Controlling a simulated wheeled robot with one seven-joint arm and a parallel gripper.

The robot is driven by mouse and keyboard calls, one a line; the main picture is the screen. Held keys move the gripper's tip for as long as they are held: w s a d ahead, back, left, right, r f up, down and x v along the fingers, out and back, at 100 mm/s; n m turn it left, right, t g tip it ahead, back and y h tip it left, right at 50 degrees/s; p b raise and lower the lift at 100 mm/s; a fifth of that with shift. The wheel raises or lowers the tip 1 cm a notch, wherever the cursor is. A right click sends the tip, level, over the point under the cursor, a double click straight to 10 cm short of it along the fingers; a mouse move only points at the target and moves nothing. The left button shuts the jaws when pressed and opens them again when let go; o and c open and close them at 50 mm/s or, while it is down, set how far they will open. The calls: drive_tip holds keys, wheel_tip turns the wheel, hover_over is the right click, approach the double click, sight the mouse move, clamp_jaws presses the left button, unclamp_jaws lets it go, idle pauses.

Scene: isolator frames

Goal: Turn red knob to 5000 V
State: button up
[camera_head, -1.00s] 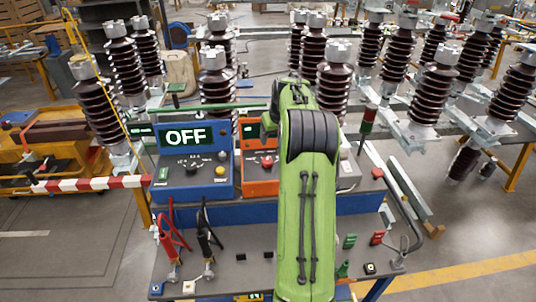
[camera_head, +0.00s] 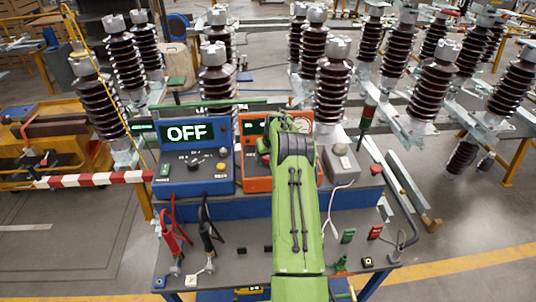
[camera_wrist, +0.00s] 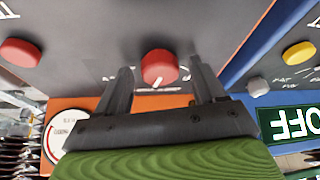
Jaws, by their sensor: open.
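The red knob (camera_wrist: 159,66) sits on a dark panel in the wrist view, with a small white mark at its lower edge. My gripper (camera_wrist: 160,70) is open, one finger on each side of the knob; a gap shows on both sides. I cannot tell how deep the fingers reach around it. In the head view, my green arm covers the knob on the orange unit (camera_head: 255,184). The printed scale around the knob is too small to read.
A blue unit (camera_head: 172,183) with an OFF display (camera_head: 187,133) stands left of the orange unit. Another red button (camera_wrist: 20,52) and a yellow button (camera_wrist: 299,54) flank the knob. A dial gauge (camera_wrist: 66,132) is nearby. Red and black cable clamps (camera_head: 172,240) stand on the bench in front.

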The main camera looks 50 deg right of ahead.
drive_tip(key=c, duration=1.1)
drive_tip(key=shift+o, duration=0.2)
drive_tip(key=shift+b, duration=0.3)
drive_tip(key=shift+w+f+m+h+b, duration=0.15)
drive_tip(key=shift+m+h+b, duration=0.15)
drive_tip(key=shift+m+b, duration=0.35)
drive_tip(key=shift+a+m+g+h+b, duration=0.1)
drive_tip(key=shift+m+g+h+b, duration=0.2)
drive_tip(key=shift+m+g+b, duration=0.6)
drive_tip(key=m, duration=0.3)
drive_tip(key=shift+a+h, duration=0.1)
drive_tip(key=shift+h, duration=0.2)
drive_tip(key=shift+m+g+h, duration=0.3)
drive_tip(key=shift+m+g, duration=0.1)
drive_tip(key=shift+m, duration=0.95)
